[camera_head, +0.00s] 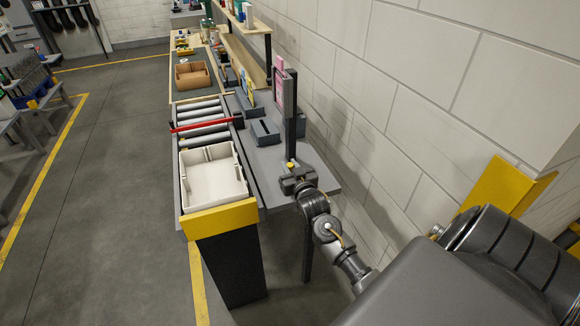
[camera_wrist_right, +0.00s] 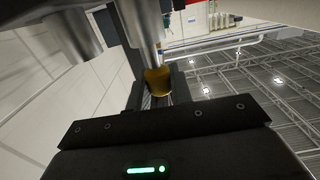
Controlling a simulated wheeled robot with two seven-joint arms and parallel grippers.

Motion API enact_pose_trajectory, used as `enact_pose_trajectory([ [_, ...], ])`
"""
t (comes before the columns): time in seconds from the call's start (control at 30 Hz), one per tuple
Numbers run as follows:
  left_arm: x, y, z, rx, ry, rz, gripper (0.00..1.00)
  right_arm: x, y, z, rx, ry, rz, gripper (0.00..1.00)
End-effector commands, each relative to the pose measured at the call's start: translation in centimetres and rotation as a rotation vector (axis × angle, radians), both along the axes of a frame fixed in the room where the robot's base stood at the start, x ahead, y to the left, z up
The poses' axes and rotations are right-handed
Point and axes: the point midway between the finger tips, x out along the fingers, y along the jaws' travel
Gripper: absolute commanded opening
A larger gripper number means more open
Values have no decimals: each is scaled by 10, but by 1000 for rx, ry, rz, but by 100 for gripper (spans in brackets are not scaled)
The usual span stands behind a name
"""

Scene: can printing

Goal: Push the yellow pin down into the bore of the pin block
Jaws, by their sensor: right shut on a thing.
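The yellow pin (camera_head: 290,165) shows as a small yellow tip at the near end of the grey side table. My right gripper (camera_head: 292,180) is right at it, with my arm coming in from the lower right. The gripper is shut on the pin. In the right wrist view the yellow pin (camera_wrist_right: 158,82) shows in the middle, just beyond the dark gripper body, with a metal cylinder close against its upper side. I cannot make out the pin block or its bore; my gripper covers that spot. My left gripper is not in view.
A dark upright post (camera_head: 291,115) with a pink panel stands just behind the pin. Grey blocks (camera_head: 265,132) sit on the table to its left. A cream tray (camera_head: 184,190) lies on the roller conveyor, with a red bar (camera_head: 203,124) beyond. The block wall is close on the right.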

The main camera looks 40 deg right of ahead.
Motion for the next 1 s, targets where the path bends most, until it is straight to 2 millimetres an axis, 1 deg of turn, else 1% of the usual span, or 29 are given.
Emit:
enact_pose_trajectory([
  [0.63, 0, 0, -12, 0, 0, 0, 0, 0, 0, -17, 0, 0, 0, 0],
  [0.67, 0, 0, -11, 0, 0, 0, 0, 0, 0, -17, 0, 0, 0, 23],
  [0.8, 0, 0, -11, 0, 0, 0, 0, 0, 0, -16, 0, 0, 0, 41],
  [0.83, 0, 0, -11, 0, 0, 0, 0, 0, 0, -16, 0, 0, 0, 45],
  [0.87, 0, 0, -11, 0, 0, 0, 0, 0, 0, -16, 0, 0, 0, 47],
  [1.0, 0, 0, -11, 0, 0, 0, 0, 0, 0, -16, 0, 0, 0, 47],
])
